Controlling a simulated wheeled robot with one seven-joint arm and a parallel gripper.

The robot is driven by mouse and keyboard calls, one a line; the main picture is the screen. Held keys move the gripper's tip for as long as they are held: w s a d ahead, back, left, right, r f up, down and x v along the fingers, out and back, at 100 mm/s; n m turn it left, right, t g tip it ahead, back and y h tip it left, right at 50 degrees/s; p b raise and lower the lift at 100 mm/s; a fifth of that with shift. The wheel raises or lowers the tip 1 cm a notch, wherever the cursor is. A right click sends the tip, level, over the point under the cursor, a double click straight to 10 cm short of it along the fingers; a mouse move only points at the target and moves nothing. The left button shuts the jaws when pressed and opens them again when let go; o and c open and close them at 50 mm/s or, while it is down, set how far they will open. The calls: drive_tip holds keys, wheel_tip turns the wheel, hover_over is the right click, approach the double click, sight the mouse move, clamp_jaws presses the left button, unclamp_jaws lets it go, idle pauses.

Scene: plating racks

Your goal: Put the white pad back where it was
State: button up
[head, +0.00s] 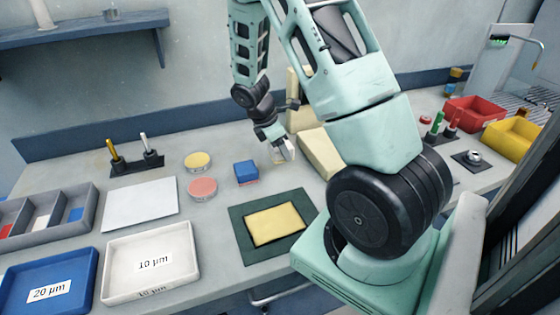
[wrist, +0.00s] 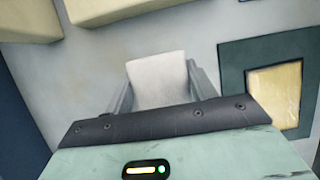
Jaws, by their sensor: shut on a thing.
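My gripper (head: 277,150) is shut on the white pad (wrist: 157,82), which sits between both fingers in the wrist view. In the head view the pad (head: 289,151) shows as a small pale piece at the fingertips, beside a cream block (head: 320,153). I cannot tell whether the pad touches the bench. A grey divided tray (head: 62,231) at the far left holds red, white and blue pieces in separate compartments.
A dark green mat (head: 243,240) bears a yellow pad (head: 275,223). A blue block (head: 246,169) and two round discs, yellow (head: 197,160) and pink (head: 202,187), lie left of my gripper. A white tray (head: 185,270) and blue tray (head: 80,275) stand in front.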

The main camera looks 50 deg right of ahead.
sight(281, 169)
drive_tip(key=shift+f, duration=2.4)
drive_tip(key=shift+f, duration=0.1)
drive_tip(key=o, duration=1)
drive_tip(key=shift+c, duration=0.2)
